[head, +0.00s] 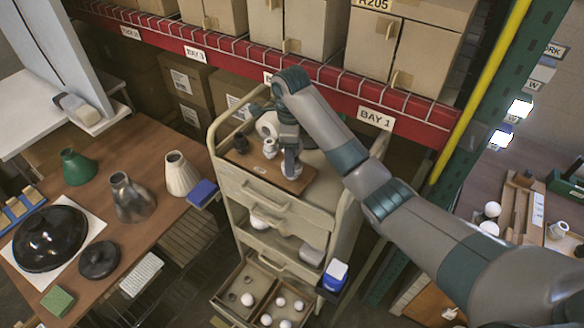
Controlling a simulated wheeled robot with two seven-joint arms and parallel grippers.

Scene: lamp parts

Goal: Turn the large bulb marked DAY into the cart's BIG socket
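My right arm reaches in from the right, and its gripper (290,170) points down over the wooden board (305,178) on top of the cart (285,205). Something pale shows at its fingertips, but I cannot tell whether the fingers are closed on it. A dark socket-like part (240,143) and a pale one (269,147) stand on the board, left of the gripper. A larger white round piece (267,127) is partly hidden behind the gripper. No DAY or BIG marking is readable. My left gripper is not in view.
Open cart drawers hold white bulbs (247,299). A wooden table (145,215) at left carries lamp shades and a black dome (50,238). A red shelf beam (220,50) with boxes runs behind the cart. A green post (500,90) stands right.

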